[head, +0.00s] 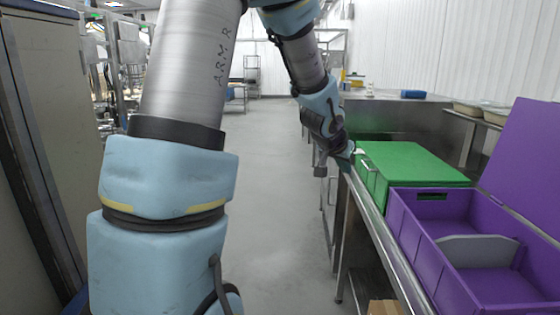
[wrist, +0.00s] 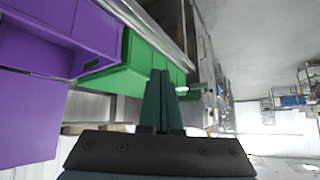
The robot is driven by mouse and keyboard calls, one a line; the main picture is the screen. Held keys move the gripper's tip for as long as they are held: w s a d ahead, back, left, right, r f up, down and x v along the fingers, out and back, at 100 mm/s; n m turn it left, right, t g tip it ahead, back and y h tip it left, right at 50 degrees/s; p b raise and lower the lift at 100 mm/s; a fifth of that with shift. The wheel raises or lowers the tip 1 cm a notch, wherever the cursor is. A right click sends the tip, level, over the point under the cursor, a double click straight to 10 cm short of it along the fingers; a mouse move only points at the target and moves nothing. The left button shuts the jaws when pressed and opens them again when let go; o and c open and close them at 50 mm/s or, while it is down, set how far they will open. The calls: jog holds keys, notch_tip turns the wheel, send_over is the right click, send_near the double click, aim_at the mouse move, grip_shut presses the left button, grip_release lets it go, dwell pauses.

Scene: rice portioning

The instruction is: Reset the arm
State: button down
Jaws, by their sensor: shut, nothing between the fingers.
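My arm reaches forward from the left in the head view, with its end over the aisle at the counter's edge. My gripper (head: 346,161) is beside the near left corner of the green lidded box (head: 415,160); whether they touch cannot be told. In the wrist view my gripper (wrist: 160,75) shows its two dark green fingers together, shut and empty. Behind the fingers the green box (wrist: 140,70) shows there too.
An open purple crate (head: 415,220) with a grey divider (head: 478,250) stands on the steel counter nearer me. A cardboard box (head: 385,307) is below the counter. The floor aisle (head: 270,200) is clear. A cabinet (head: 45,130) stands at left.

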jog(key=s+a+f+n+g+y, duration=0.15)
jog(key=s+a, duration=0.25)
jog(key=a, duration=0.5)
jog(key=s+a+f+n+g+y, duration=0.1)
jog(key=s+a+f+n+y, duration=0.25)
jog(key=a, duration=0.45)
jog(key=s+a+f+n+g, duration=0.2)
jog(key=s+a, duration=0.5)
jog(key=s, duration=0.4)
jog(key=shift+a+g, duration=0.3)
jog(key=shift+g, duration=0.35)
